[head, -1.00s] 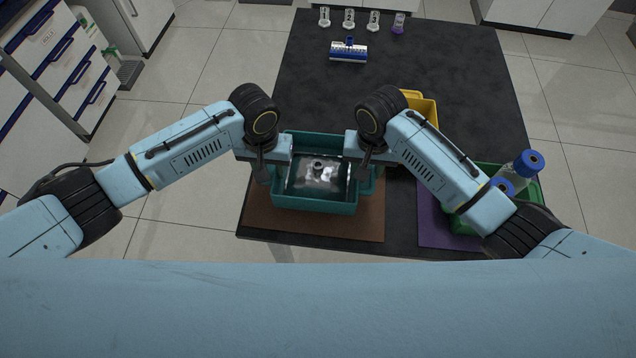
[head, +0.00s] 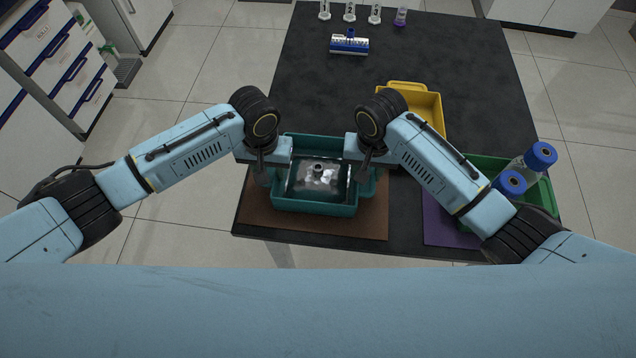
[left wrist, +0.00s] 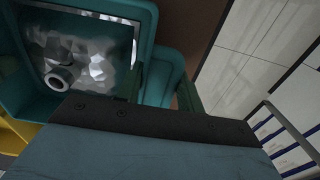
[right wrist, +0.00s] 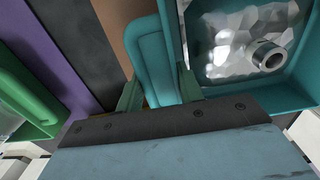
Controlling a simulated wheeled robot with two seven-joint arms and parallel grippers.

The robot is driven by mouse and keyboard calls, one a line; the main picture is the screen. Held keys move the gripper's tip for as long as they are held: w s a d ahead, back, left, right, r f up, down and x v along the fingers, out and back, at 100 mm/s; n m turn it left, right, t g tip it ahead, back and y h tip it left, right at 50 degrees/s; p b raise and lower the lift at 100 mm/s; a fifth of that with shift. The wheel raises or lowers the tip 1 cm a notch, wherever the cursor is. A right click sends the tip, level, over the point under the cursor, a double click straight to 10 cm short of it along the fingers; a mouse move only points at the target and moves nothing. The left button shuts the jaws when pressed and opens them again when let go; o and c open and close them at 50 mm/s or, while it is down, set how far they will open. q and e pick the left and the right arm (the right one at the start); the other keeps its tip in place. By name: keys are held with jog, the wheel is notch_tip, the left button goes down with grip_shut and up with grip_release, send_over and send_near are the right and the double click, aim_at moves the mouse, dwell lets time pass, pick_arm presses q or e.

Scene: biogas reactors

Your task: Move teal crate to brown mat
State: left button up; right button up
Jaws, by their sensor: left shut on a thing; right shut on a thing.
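The teal crate (head: 314,207) is held between my two grippers, over the brown mat (head: 374,219). It holds a shiny silver bag with a spout (head: 318,178). My left gripper (head: 265,168) is shut on the crate's left handle, and my right gripper (head: 366,168) is shut on its right handle. Both wrist views show fingers at the teal handles, in the left wrist view (left wrist: 160,80) and the right wrist view (right wrist: 160,75). The crate hides the middle of the mat. I cannot tell whether its base touches the mat.
A yellow crate (head: 428,102) stands behind my right arm. A green crate (head: 541,192) with blue-capped bottles (head: 541,156) is at the right, by a purple mat (head: 438,227). The far table middle is clear.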

pick_arm(q)
jog(key=shift+s+d+f, duration=0.1)
jog(key=shift+d+f, duration=0.15)
jog(key=shift+d, duration=0.35)
pick_arm(e)
jog(key=shift+a+f, duration=0.2)
jog(key=shift+a, duration=0.35)
pick_arm(q)
jog(key=o, duration=0.7)
jog(key=shift+f+b, duration=0.1)
jog(key=shift+b, duration=0.2)
pick_arm(e)
jog(key=o, duration=0.8)
jog(key=shift+f, duration=0.1)
jog(key=shift+c, duration=0.2)
pick_arm(q)
jog(key=o, duration=0.5)
jog(key=shift+a, duration=0.1)
jog(key=shift+c, duration=0.2)
pick_arm(e)
jog(key=o, duration=0.4)
pick_arm(q)
jog(key=shift+a, duration=0.1)
pick_arm(e)
jog(key=shift+d, duration=0.2)
jog(key=shift+d, duration=0.15)
pick_arm(q)
notch_tip(320, 180, up, 12)
pick_arm(e)
notch_tip(320, 180, up, 12)
